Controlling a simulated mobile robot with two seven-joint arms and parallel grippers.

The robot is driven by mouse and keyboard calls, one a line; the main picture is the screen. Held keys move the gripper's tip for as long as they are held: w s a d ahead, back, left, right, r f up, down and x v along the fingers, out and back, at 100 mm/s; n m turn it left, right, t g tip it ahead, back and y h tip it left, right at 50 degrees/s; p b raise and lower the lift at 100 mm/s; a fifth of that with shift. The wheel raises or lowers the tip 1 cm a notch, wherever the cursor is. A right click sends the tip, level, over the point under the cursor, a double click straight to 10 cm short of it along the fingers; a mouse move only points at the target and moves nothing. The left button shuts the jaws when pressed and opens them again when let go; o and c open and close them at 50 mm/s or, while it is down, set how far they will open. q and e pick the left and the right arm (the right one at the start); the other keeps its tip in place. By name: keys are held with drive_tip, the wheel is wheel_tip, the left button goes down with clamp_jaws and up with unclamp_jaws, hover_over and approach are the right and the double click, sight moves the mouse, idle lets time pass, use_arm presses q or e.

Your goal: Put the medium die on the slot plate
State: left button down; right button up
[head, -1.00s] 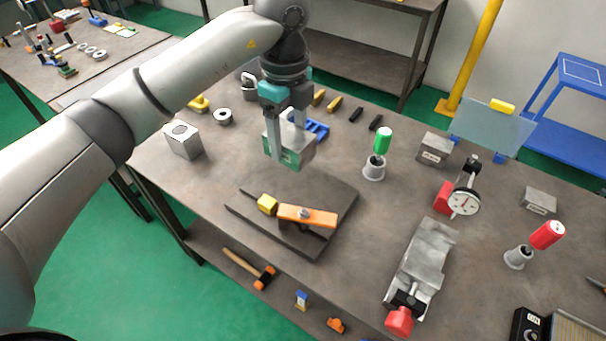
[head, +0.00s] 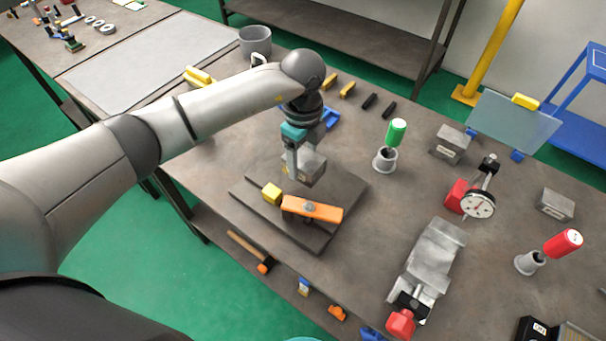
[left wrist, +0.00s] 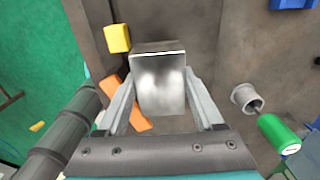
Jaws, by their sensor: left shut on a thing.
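My left gripper (head: 306,178) is shut on a grey metal block, the medium die (head: 314,166), with one finger on each side. In the left wrist view the die (left wrist: 160,85) sits between the two fingers. The slot plate (head: 348,190) is a dark flat plate on the bench, carrying a yellow block (head: 271,193) and an orange clamp bar (head: 318,211). The die is over the back part of the plate, behind the clamp bar. Whether its underside touches the plate is hidden. My right gripper is not in view.
A green-handled tool in a grey holder (head: 385,160) stands right of the plate. Farther right are a labelled metal block (head: 450,145), a dial gauge (head: 480,205) and a grey vise (head: 432,255). The bench between plate and vise is clear.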

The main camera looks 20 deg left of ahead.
sight(303, 157)
use_arm(q)
drive_tip(key=shift+w+f, duration=0.1)
drive_tip(key=shift+f, duration=2.95)
drive_tip(key=shift+f+b, duration=0.15)
drive_tip(key=shift+b, duration=0.15)
unclamp_jaws()
wheel_tip(303, 157, up, 12)
drive_tip(key=shift+r, duration=0.1)
